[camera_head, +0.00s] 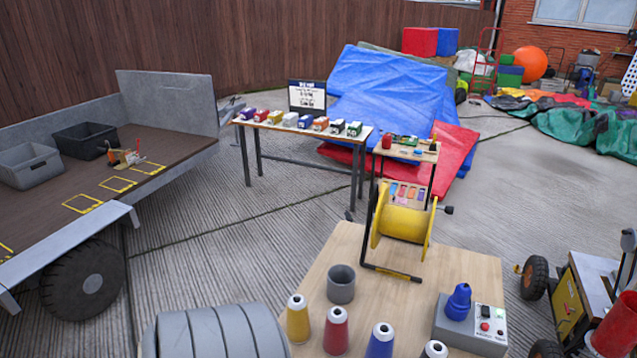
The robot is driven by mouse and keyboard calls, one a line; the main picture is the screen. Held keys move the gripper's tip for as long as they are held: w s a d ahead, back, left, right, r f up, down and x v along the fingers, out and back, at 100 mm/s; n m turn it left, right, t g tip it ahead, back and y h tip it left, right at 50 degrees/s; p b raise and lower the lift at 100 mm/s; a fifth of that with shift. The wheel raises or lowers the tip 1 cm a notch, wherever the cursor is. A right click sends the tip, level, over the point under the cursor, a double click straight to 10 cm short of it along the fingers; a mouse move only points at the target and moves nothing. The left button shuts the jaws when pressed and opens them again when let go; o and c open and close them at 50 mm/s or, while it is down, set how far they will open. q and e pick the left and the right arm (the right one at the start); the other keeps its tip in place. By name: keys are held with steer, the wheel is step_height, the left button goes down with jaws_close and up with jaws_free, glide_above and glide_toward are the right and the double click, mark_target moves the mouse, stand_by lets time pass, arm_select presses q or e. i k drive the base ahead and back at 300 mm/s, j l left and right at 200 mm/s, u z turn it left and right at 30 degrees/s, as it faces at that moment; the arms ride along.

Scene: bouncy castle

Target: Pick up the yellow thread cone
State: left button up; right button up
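The yellow thread cone (298,322) stands upright on the near wooden table (435,272), at its front left. It has a pale tip. A red thread cone (336,332) stands to its right, then a blue one (380,342). A further cone (434,350) is mostly cut off by the bottom edge, so its colour is unclear. Nothing touches the yellow cone. Neither of my grippers shows in the head view.
A grey cup (341,290) stands behind the cones. A grey box with buttons and a blue cone-like piece (459,304) is at right. A yellow drum (403,224) on a black frame stands at the back. A ribbed grey cylinder (215,335) lies left of the table.

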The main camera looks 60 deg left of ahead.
mark_target(299, 329)
steer(key=j+u, duration=0.1)
steer(key=u, duration=0.35)
steer(key=k+j+u, duration=0.1)
steer(key=u, duration=0.4)
steer(key=j+u, duration=0.2)
steer(key=u, duration=0.25)
steer(key=j+u, duration=0.15)
steer(key=u, duration=0.3)
steer(key=j+z, duration=0.2)
steer(key=z, duration=0.2)
steer(key=j+z, duration=0.25)
steer(key=z, duration=0.15)
steer(key=i+j, duration=0.05)
